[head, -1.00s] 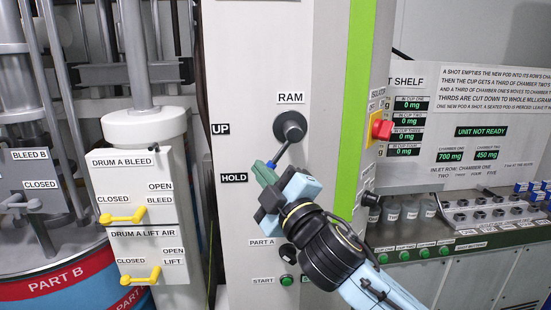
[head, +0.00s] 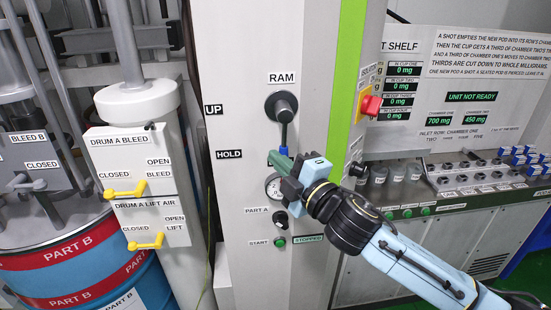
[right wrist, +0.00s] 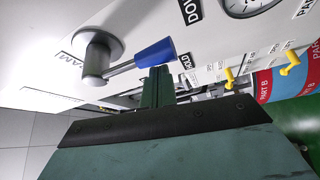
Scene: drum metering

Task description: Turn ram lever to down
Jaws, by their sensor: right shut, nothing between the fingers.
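The ram lever (head: 284,132) has a dark round hub on the grey panel under the RAM label. Its arm with the blue grip points almost straight down, past the HOLD label (head: 229,154). My right gripper (head: 276,158) is shut and empty at the lower end of the lever. In the right wrist view the blue grip (right wrist: 154,53) lies just beyond the closed fingertips (right wrist: 159,73); I cannot tell if they touch. The gripper partly covers the panel below the lever. My left gripper is not in view.
A gauge (head: 272,188), a black knob (head: 280,220) and a green start button (head: 279,242) sit below the lever. A red knob (head: 370,105) is on the right. Yellow valve handles (head: 126,191) and a Part B drum (head: 80,275) stand left.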

